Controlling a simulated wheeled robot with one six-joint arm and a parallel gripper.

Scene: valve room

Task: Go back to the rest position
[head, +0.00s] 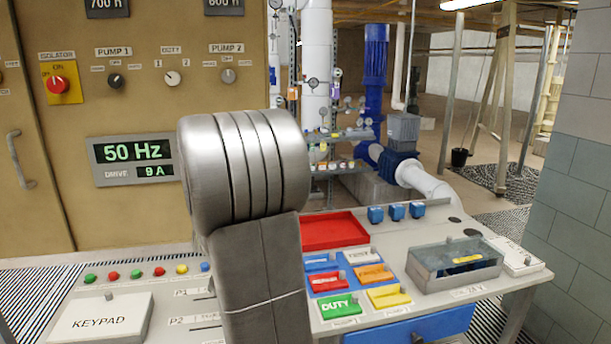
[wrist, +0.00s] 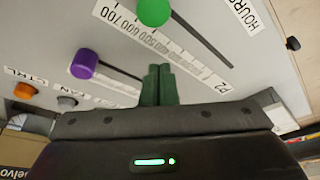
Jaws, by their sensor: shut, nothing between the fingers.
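My gripper (wrist: 159,72) shows in the wrist view as two dark green fingers pressed together, shut and empty. Its fingertips are over the light grey desk panel beside a printed scale (wrist: 175,55) marked P2; I cannot tell the gap to the panel. A green slider knob (wrist: 154,12) is above the fingertips in that view and a purple knob (wrist: 84,63) is to their left, both apart from the fingers. In the head view my own arm stands in front of the desk and my gripper is hidden.
The desk bears a keypad cover (head: 100,318), a red tray (head: 335,230), coloured tags including a green DUTY one (head: 340,307), and a clear-lidded box (head: 455,260). A tan cabinet (head: 150,200) stands behind, a tiled wall (head: 580,150) at right.

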